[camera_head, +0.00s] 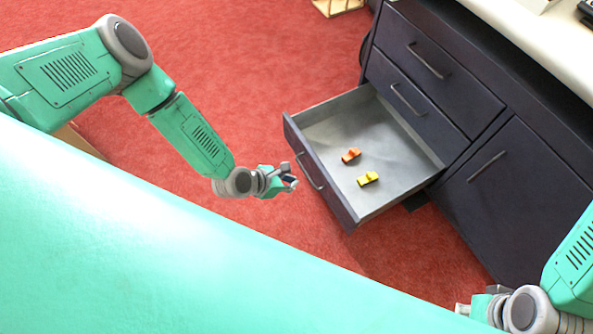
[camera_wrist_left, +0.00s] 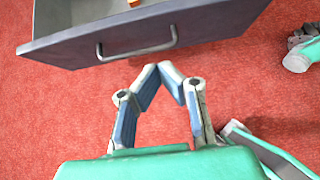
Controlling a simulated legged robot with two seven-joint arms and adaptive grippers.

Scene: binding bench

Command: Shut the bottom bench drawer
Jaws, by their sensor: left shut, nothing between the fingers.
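The bottom bench drawer (camera_head: 322,172) is pulled well out of the dark bench (camera_head: 520,190). An orange toy car (camera_head: 351,156) and a yellow toy car (camera_head: 368,179) lie inside it. My left gripper (camera_head: 291,182) is shut and empty, a little in front of the drawer's front panel and apart from it. In the left wrist view the left fingertips (camera_wrist_left: 171,70) point at the drawer front (camera_wrist_left: 150,38), just below its metal handle (camera_wrist_left: 137,50). My right gripper (camera_head: 464,309) is partly seen at the lower right; its fingers are too small to judge.
Two closed drawers with handles (camera_head: 427,62) sit above the open one, and a closed cupboard door (camera_head: 515,190) stands to their right. Red carpet (camera_head: 240,90) is clear around the drawer. A light wooden object (camera_head: 338,6) lies at the top edge.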

